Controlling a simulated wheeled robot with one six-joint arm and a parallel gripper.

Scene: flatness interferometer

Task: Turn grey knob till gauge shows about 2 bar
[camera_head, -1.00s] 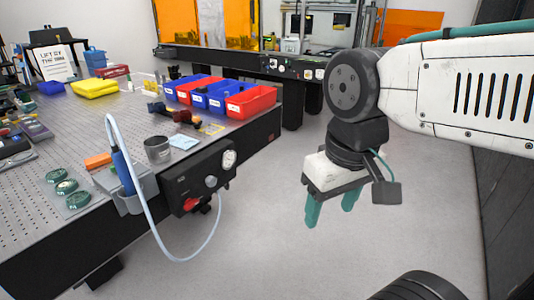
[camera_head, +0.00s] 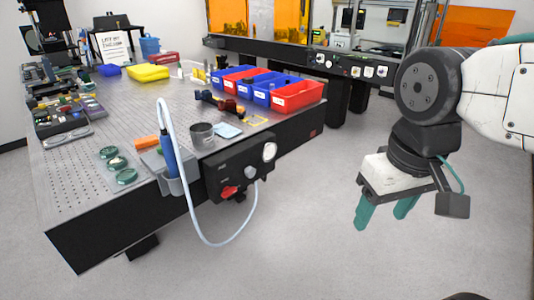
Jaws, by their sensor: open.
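The black control box (camera_head: 225,172) hangs on the front side of the optical table. Its round white gauge (camera_head: 269,152) sits at the upper right of its face; the needle is too small to read. The grey knob (camera_head: 251,173) is below and left of the gauge. A red part (camera_head: 229,191) is at the lower left of the box. My gripper (camera_head: 383,220) hangs over the floor, well to the right of the box, with its two teal fingers pointing down. It is open and empty, apart from the knob.
A pale hose (camera_head: 205,243) loops down in front of the box from a blue-handled tool (camera_head: 171,160) in a grey holder (camera_head: 157,164). Clear floor lies between box and gripper.

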